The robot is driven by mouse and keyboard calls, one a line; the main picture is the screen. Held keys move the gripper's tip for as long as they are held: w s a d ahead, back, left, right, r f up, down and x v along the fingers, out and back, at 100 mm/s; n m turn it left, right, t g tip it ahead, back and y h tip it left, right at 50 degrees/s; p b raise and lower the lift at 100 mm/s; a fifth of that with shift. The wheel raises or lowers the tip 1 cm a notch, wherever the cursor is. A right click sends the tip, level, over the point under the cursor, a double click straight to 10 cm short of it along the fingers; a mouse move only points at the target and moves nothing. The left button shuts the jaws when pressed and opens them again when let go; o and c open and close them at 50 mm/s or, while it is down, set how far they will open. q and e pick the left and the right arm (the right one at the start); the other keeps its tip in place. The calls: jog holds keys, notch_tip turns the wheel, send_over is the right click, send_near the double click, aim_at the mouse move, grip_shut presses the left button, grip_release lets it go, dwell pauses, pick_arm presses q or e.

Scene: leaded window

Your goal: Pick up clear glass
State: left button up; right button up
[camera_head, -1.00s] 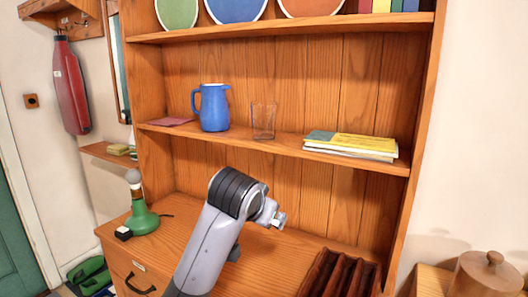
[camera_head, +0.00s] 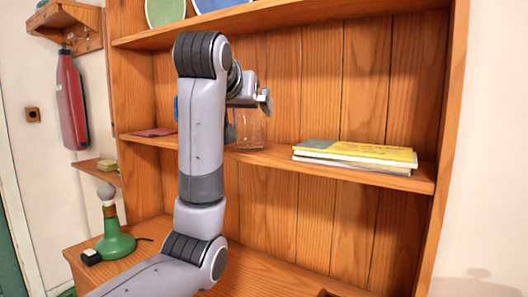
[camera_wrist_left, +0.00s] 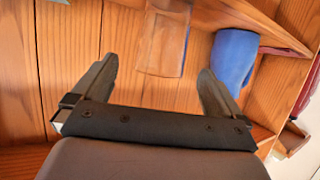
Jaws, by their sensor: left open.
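The clear glass (camera_head: 250,130) stands on the middle shelf, partly hidden behind my left gripper (camera_head: 264,100) in the head view. In the left wrist view the glass (camera_wrist_left: 165,40) is at the top centre, in line with the gap between the two fingers. My left gripper (camera_wrist_left: 158,66) is open and empty. I cannot tell whether its fingertips reach the glass. My right gripper is in neither view.
A blue jug (camera_wrist_left: 233,58) stands close beside the glass, mostly hidden by my arm in the head view. Books (camera_head: 355,154) lie on the shelf (camera_head: 275,157) to the right. A green lamp (camera_head: 115,240) stands on the lower left counter.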

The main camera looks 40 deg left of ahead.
aim_at(249, 122)
pick_arm(q)
jog(key=shift+w+f, duration=0.45)
jog(key=shift+f, duration=0.25)
jog(key=x, duration=0.6)
jog(key=shift+a+f+p, duration=0.2)
jog(key=shift+a+p, duration=0.15)
jog(key=shift+a, duration=0.15)
jog(key=shift+c, duration=0.3)
jog(key=c, duration=1.1)
jog(key=shift+r, duration=0.1)
jog(key=shift+c, duration=0.2)
